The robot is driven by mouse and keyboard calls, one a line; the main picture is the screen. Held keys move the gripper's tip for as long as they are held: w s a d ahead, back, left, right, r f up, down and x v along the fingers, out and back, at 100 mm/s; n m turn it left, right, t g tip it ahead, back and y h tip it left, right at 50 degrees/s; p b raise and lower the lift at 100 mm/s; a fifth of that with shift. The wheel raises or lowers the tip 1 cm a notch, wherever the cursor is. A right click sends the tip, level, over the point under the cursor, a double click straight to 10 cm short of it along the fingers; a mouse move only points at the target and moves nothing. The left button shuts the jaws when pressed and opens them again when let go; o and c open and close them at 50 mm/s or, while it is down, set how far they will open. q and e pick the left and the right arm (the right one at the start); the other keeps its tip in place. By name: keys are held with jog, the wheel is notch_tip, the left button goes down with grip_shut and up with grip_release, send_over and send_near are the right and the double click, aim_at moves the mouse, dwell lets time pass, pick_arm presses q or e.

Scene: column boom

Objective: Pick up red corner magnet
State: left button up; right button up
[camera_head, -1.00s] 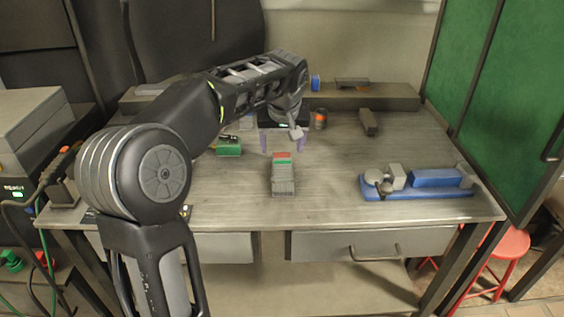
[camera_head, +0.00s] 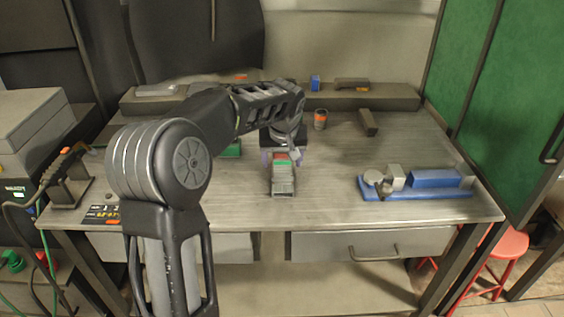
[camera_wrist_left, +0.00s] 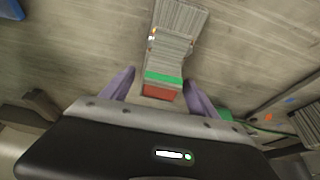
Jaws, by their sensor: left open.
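The red corner magnet (camera_head: 281,157) shows as a small red piece at the far end of a grey ribbed stack (camera_head: 283,187), with a green piece (camera_head: 281,163) beside it. In the left wrist view the red magnet (camera_wrist_left: 160,92) lies between the two purple fingertips, below the green strip (camera_wrist_left: 164,78). My left gripper (camera_wrist_left: 159,85) is open, its fingers on either side of the red end and apart from it. In the head view the left gripper (camera_head: 281,156) is over the far end of the stack. My right gripper is in neither view.
A blue vise-like fixture (camera_head: 415,190) sits at the right of the workbench (camera_head: 330,205). A dark block (camera_head: 367,122) and an orange-banded cup (camera_head: 320,119) stand further back. A green box (camera_head: 231,150) is partly hidden behind my left arm. The bench around the stack is clear.

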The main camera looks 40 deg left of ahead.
pick_arm(q)
jog(key=shift+c, duration=0.4)
grip_shut()
dwell(0.7)
jog(key=shift+r, duration=0.1)
